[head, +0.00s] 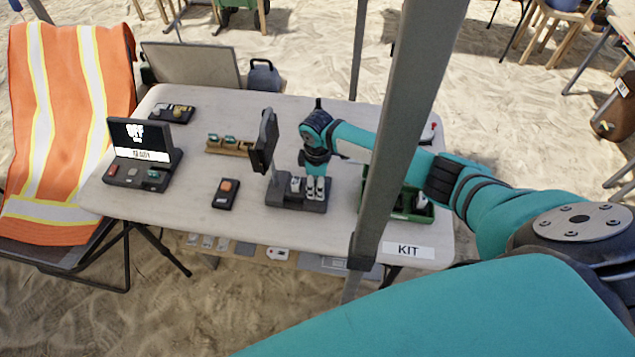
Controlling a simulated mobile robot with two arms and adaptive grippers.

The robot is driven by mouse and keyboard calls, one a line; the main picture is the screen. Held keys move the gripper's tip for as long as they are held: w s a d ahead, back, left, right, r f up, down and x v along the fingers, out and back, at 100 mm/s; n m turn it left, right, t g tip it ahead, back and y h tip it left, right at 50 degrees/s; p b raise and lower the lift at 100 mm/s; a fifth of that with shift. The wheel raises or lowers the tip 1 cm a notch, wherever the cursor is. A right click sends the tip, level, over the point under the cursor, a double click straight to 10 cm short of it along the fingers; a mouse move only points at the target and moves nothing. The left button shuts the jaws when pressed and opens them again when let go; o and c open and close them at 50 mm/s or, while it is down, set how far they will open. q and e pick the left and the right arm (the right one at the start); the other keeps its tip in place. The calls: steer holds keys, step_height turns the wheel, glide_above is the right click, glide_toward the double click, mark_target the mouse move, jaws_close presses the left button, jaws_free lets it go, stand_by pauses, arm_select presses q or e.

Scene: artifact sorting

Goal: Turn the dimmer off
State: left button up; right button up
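My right gripper (315,172) reaches in from the right and points down over a dark device (285,203) on the white table. The device has a dark upright panel (264,140) behind its left part, and small light parts on top. The gripper covers part of the device; whether the fingers touch it or are open I cannot tell. A small black box with an orange top (226,190) lies to the left. No thing is clearly marked as the dimmer. My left gripper is not in view.
A display unit (140,140) with several buttons stands at the table's left. A wooden rack (222,150) and a dark tray (172,112) lie behind. A green bin (425,214) sits by the KIT label (408,250). A grey post (383,160) crosses the view before my arm.

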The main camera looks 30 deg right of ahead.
steer(key=shift+r, duration=0.1)
step_height(320, 180, up, 12)
stand_by(0.5)
steer(key=shift+s+f, duration=0.1)
steer(key=shift+f, duration=0.1)
